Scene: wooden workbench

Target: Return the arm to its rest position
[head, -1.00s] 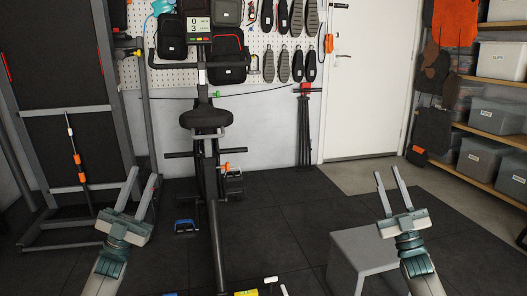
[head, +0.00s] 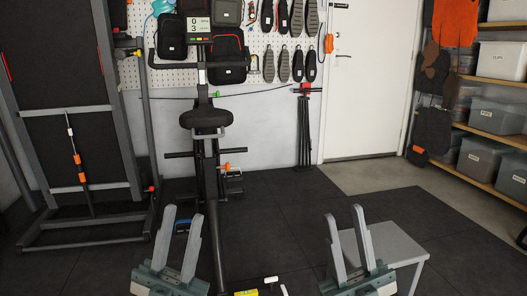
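My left gripper (head: 181,213) is at the bottom left of the head view, its fingers pointing up and spread apart with nothing between them. My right gripper (head: 343,212) is at the bottom, right of centre, also with fingers apart and empty. It overlaps a grey stool (head: 385,245) in the picture. The arms behind both grippers are out of view below the frame edge.
An exercise bike (head: 205,120) stands in the middle, its frame running down between my grippers. A dark rack (head: 85,120) stands at the left. Shelves with grey bins (head: 497,116) line the right wall. Dark floor mat (head: 285,215) is clear around the centre.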

